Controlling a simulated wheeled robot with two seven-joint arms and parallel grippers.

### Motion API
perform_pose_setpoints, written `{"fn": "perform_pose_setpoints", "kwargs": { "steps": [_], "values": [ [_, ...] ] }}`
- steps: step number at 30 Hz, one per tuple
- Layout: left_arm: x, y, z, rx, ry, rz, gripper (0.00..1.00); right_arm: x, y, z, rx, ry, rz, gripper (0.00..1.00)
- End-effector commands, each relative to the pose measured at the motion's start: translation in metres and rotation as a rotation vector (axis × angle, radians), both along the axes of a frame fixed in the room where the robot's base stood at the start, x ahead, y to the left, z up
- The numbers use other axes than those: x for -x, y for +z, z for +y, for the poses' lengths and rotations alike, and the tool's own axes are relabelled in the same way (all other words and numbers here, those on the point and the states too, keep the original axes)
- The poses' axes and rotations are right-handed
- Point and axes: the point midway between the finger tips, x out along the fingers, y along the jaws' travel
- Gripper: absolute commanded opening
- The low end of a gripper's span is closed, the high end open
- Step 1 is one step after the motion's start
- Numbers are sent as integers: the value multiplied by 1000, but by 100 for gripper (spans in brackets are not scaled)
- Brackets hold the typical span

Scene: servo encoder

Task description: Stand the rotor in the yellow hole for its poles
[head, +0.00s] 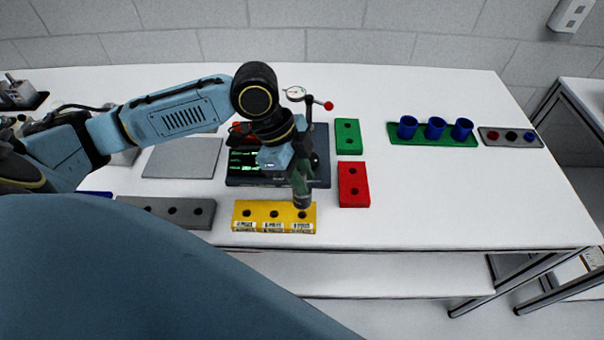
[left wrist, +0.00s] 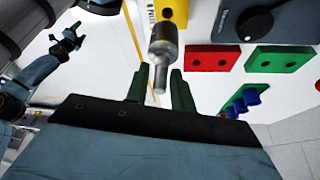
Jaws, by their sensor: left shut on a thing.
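The yellow block (head: 259,215) lies near the front edge of the table, with a row of three holes in its top and printed labels on its front face. My left gripper (head: 300,178) is above its right end, pointing down and shut on the rotor (head: 303,200). The rotor is a grey cylinder with a thinner shaft; it also shows between the green fingers in the left wrist view (left wrist: 163,45). It looks upright over the right hole, its lower end close to the block; I cannot tell whether it touches. My right gripper (left wrist: 68,40) appears small in the left wrist view.
A red block (head: 353,184) and a green block (head: 348,136) stand right of the dark tester (head: 320,170). A grey block (head: 150,206) lies left of the yellow one. Blue cups on a green base (head: 433,140) stand farther right. The front right table is clear.

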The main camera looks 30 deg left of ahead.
Motion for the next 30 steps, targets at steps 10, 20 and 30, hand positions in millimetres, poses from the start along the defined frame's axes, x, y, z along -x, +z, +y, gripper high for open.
{"fn": "perform_pose_setpoints", "kwargs": {
  "steps": [10,20,30],
  "values": [
    [-1,-14,0,1,2,-4,0,-1,-19,1,-1,-1,-1,68],
    [0,-21,0,1,1,-3,0,0,-21,2,-3,-2,0,68],
    [0,-32,0,2,1,-2,0,0,-23,3,-3,-2,1,68]
  ]
}}
